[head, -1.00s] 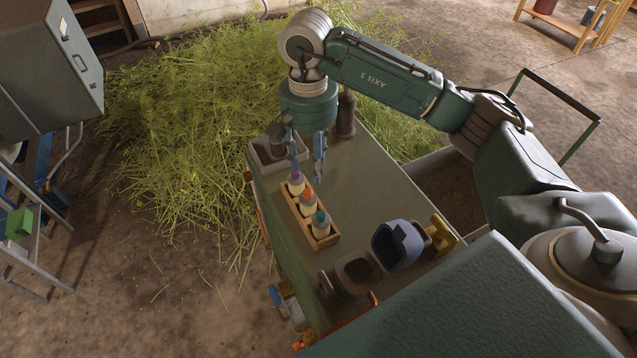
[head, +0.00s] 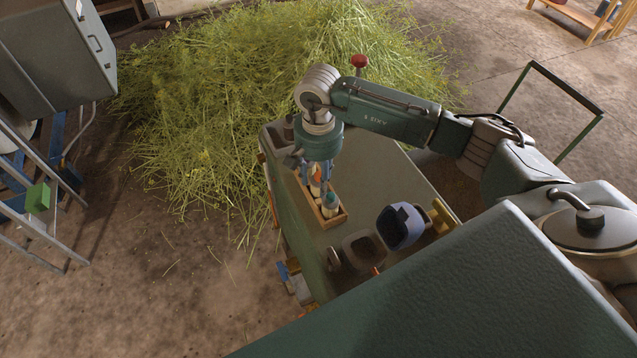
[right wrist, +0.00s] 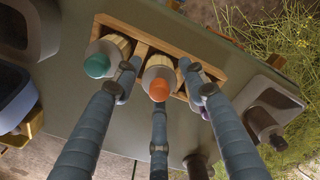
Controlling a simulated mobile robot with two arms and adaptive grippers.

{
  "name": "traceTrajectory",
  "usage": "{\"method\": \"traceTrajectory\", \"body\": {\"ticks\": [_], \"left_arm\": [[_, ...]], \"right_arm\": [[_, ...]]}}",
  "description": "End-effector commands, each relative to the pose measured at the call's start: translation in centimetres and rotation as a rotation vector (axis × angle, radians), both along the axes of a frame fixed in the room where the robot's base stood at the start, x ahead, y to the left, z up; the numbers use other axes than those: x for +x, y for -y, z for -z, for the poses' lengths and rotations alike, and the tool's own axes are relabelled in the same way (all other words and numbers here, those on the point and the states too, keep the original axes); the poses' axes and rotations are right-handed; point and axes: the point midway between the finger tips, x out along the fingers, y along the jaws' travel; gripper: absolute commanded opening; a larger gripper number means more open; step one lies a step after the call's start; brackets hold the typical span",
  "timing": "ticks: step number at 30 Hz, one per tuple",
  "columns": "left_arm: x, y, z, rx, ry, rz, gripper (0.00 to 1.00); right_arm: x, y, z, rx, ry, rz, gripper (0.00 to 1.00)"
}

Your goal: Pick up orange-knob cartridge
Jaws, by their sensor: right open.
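The orange-knob cartridge (right wrist: 159,88) stands upright in the middle of a wooden rack (right wrist: 140,27). It has a pale body; in the head view the cartridge (head: 315,189) is partly hidden by my fingers. My right gripper (head: 317,178) points down over the rack. In the right wrist view its open fingers (right wrist: 160,78) are spread around the orange knob, and I cannot tell whether any touch it. A teal-knob cartridge (right wrist: 97,65) stands on one side. A purple-knob cartridge (right wrist: 203,112) on the other side is mostly hidden behind a finger. My left gripper is not in view.
The rack stands on a green-grey worktop (head: 385,180). A blue bin (head: 402,227) and a dark open container (head: 363,250) stand toward the near end. A grey tray (head: 283,143) is at the far corner. Cut herbs (head: 210,120) cover the floor beyond.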

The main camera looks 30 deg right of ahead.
Motion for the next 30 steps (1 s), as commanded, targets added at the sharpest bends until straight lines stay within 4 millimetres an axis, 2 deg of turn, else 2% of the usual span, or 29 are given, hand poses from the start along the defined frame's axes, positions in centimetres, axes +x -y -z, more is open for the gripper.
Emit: {"method": "traceTrajectory", "body": {"ticks": [2,7,14,22,26,30], "left_arm": [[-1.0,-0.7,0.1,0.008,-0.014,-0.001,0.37],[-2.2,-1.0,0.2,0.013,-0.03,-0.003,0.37],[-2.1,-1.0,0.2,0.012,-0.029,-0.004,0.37],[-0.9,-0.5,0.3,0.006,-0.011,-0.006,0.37],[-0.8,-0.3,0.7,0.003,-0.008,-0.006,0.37],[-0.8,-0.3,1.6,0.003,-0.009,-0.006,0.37]], "right_arm": [[0.0,0.0,0.0,0.0,0.0,0.0,0.38],[0.0,0.0,0.0,0.0,0.0,0.0,0.04],[0.0,0.0,-0.1,0.0,0.0,0.0,0.04],[0.1,0.0,-0.5,0.0,0.001,0.001,0.04],[0.2,0.0,-1.7,0.0,0.004,0.0,0.04],[0.2,0.0,-4.1,0.001,0.007,0.0,0.04]]}}
